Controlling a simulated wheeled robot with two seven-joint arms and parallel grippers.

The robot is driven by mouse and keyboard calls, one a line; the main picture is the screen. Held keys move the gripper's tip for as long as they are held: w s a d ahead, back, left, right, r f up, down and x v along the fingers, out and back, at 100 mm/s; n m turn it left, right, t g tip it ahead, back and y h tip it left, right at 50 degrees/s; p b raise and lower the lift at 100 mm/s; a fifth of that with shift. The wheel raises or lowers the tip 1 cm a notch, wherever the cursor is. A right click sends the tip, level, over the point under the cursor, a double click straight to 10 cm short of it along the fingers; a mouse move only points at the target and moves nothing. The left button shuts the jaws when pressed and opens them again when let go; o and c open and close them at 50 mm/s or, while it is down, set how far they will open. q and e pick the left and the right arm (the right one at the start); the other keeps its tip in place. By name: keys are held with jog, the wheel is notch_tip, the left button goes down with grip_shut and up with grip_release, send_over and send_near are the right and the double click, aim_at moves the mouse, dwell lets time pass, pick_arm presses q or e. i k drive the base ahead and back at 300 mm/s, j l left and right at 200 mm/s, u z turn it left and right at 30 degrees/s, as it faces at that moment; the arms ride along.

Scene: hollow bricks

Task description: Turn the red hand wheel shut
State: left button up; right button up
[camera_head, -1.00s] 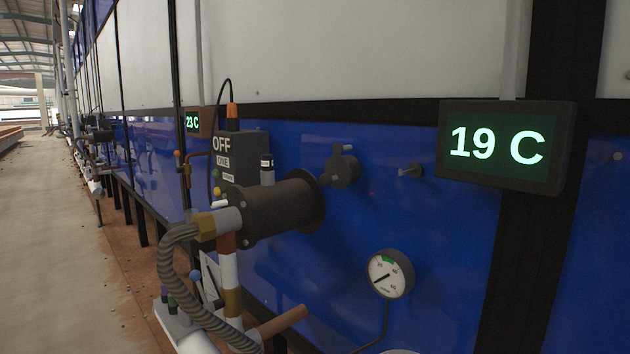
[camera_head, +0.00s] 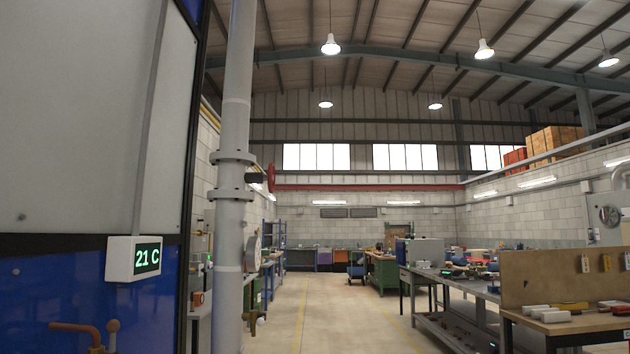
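A red hand wheel (camera_head: 271,177) shows nearly edge-on in the head view. It sits on a dark stem at the right side of a grey vertical pipe (camera_head: 235,120), just above the middle of the picture. From this angle I cannot tell how far it is turned. Neither of my grippers is in view.
A blue and grey machine panel with a 21 C display (camera_head: 134,258) fills the left side. An open floor aisle (camera_head: 335,315) runs ahead between workbenches. A bench with a brown pegboard (camera_head: 565,277) stands close on the right. A brass tap (camera_head: 254,318) sticks out low by the pipe.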

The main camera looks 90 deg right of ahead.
aim_at(270, 177)
jog(key=z, duration=2.55)
